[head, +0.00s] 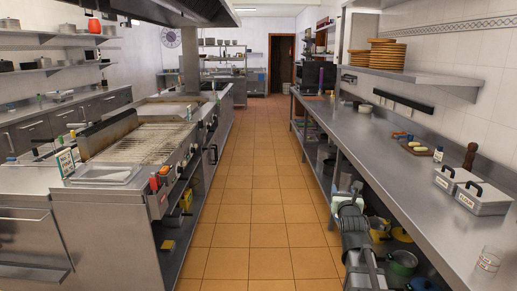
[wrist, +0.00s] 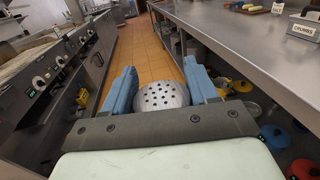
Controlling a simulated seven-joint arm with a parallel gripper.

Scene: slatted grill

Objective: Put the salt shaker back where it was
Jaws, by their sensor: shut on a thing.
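The salt shaker (wrist: 162,97) shows in the wrist view as a round silver top pierced with dark holes. It sits between the two blue fingers of my gripper (wrist: 160,82), which is shut on it. The rest of the shaker's body is hidden below its top. In the head view my gripper (head: 350,188) is at the lower right, over the aisle beside the right counter's front edge. The shaker cannot be made out clearly there.
The steel counter (head: 380,140) on the right holds two lidded boxes (head: 484,196), a pepper mill (head: 470,156), a small white bottle (head: 438,155), a cutting board (head: 416,149) and a glass (head: 488,262). Pots (head: 403,262) stand below. The grill (head: 140,141) is left. The tiled aisle (head: 253,182) is clear.

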